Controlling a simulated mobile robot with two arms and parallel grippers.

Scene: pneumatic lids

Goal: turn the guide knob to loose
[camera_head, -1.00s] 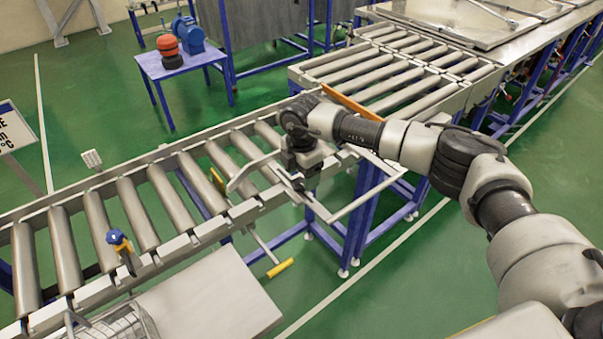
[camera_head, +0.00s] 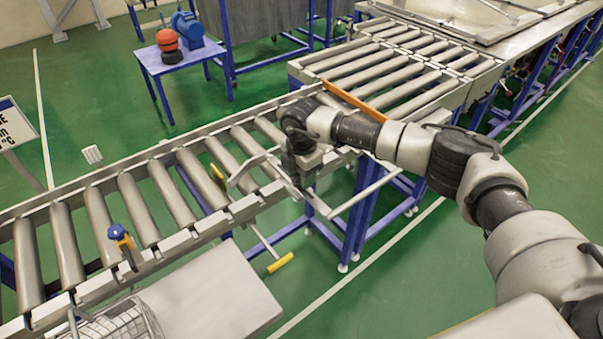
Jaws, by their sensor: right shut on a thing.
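My right gripper (camera_head: 298,182) points down at the near rail of the roller conveyor (camera_head: 172,243), close to its right end. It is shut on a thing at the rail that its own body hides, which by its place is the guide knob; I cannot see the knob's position. Pale bent guide bars (camera_head: 352,203) stick out beside the gripper. My left gripper is not in view.
A yellow-handled lever (camera_head: 280,262) hangs below the rail. A wire basket (camera_head: 118,326) and pale tabletop (camera_head: 215,295) are in front. An orange bar (camera_head: 352,100) lies before the second roller conveyor (camera_head: 395,70). A blue table (camera_head: 185,62) stands behind on open green floor.

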